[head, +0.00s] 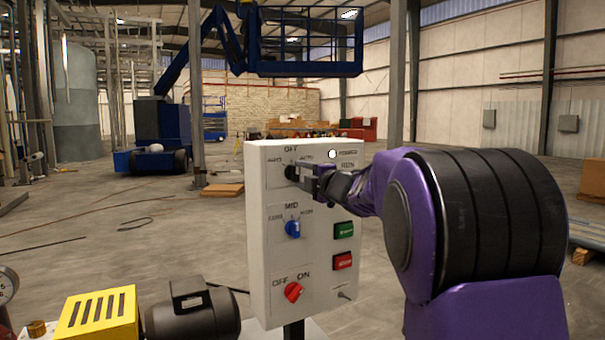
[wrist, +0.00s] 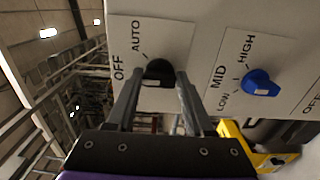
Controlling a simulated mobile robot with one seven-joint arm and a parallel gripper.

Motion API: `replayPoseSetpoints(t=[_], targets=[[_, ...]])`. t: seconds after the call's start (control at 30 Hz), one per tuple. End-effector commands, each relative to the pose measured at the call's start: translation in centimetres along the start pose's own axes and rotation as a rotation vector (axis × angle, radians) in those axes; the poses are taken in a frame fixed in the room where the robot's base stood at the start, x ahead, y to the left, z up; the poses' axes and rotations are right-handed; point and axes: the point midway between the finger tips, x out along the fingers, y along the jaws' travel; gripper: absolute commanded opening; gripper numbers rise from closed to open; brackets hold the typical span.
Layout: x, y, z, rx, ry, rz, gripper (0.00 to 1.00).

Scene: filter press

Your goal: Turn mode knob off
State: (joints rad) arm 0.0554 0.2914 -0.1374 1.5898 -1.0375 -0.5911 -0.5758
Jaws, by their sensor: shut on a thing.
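The white control panel (head: 258,235) stands upright in front of me. Its black mode knob (head: 290,172) is at the upper left, below the OFF label, with labels to either side. In the wrist view the mode knob (wrist: 160,70) sits between my two fingers, with OFF and AUTO printed beside it. My gripper (head: 304,177) reaches it from the right, and in the wrist view my gripper (wrist: 158,78) is shut on the knob. The fingers partly cover the knob, so I cannot tell clearly which label it points to.
A blue speed knob (head: 293,229) and a red OFF/ON knob (head: 293,292) are below. Green (head: 344,230) and red (head: 344,261) buttons are at the right. A dark motor (head: 193,310) and yellow guard (head: 97,318) stand low left. Open floor lies behind the panel.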

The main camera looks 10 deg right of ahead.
Motion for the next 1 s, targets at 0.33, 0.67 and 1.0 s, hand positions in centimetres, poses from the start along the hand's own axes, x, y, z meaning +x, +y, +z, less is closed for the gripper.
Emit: replayPoseSetpoints(t=[0.33, 0.67, 1.0], targets=[[0.03, 0.05, -0.07, 0.003, 0.002, 0.002, 0.00], [0.02, 0.03, -0.03, 0.003, 0.001, 0.001, 0.82], [0.05, -0.01, -0.17, 0.002, 0.000, 0.001, 0.82]])
